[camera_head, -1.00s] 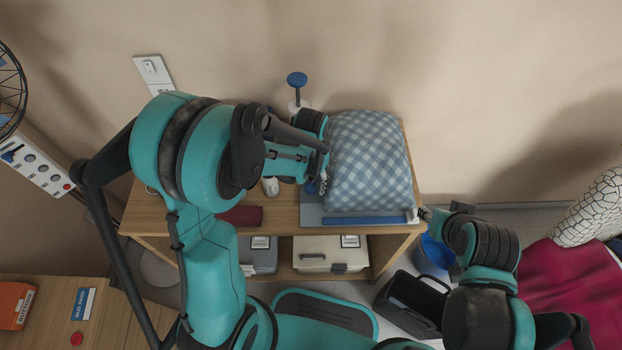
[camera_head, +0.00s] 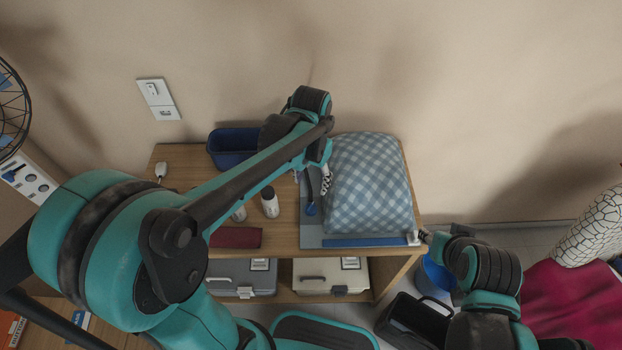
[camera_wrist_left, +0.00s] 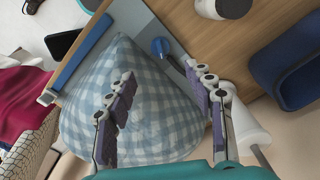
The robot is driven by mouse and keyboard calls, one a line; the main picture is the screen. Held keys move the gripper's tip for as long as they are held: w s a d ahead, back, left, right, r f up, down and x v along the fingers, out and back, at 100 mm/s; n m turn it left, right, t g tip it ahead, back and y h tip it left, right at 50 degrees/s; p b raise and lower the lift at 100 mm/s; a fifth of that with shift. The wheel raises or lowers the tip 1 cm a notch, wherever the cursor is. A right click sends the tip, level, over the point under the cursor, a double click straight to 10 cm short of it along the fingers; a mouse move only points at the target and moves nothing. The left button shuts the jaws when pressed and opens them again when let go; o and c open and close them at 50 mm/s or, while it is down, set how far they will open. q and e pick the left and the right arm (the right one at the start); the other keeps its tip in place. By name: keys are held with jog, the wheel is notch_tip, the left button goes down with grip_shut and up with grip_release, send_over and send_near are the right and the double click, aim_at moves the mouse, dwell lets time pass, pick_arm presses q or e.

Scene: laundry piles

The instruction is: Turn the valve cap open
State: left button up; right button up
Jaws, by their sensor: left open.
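A blue round cap on a dark stem, the likely valve cap, showed behind the table in the earlier head view; now my left arm hides it. In the left wrist view a white cylinder with a dark stem (camera_wrist_left: 250,130) stands just right of my gripper; no cap shows on it there. My left gripper (camera_head: 326,180) is open and empty, pointing down beside a blue checked pillow (camera_head: 370,190). In the left wrist view its fingers (camera_wrist_left: 158,78) are apart, above the pillow. My right gripper (camera_head: 424,237) is near the table's front right corner; its jaws are too small to read.
The wooden table (camera_head: 280,238) carries a blue bin (camera_head: 228,146), a dark-topped white bottle (camera_head: 270,203), a dark red item (camera_head: 235,238) and a grey mat with a small blue item (camera_head: 311,208). The wall is close behind. Storage boxes (camera_head: 322,277) sit on the lower shelf.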

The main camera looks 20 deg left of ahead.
aim_at(311, 208)
pick_arm(q)
jog(key=c, duration=0.7)
jog(key=shift+f+m, duration=0.1)
jog(key=shift+m, duration=0.5)
grip_shut()
jog(key=s+d+f+m+h, duration=0.1)
jog(key=f+m, duration=0.2)
jog(key=m, duration=0.2)
jog(key=d+f+m+h, duration=0.1)
jog(key=d+f+m, duration=0.1)
jog(key=f+m, duration=0.2)
jog(key=s+d+f+m+g+h+b, duration=0.1)
jog(key=f+m, duration=0.3)
jog(key=m, duration=0.3)
jog(key=shift+s+d+f+m+h, duration=0.1)
jog(key=shift+s+d+m+h, duration=0.2)
jog(key=shift+m, duration=0.1)
jog(key=a, duration=0.1)
jog(key=a+b, duration=0.1)
jog(key=a, duration=0.1)
jog(key=shift+w, duration=0.4)
jog(key=shift+w+a, duration=0.1)
jog(key=shift+a, duration=0.3)
pick_arm(e)
jog(key=shift+s+d+f, duration=0.2)
jog(key=shift+s+f, duration=0.05)
jog(key=shift+f, duration=0.3)
jog(key=shift+s+d+f, duration=0.15)
jog(key=shift+s+f, duration=0.05)
jog(key=shift+f, duration=0.3)
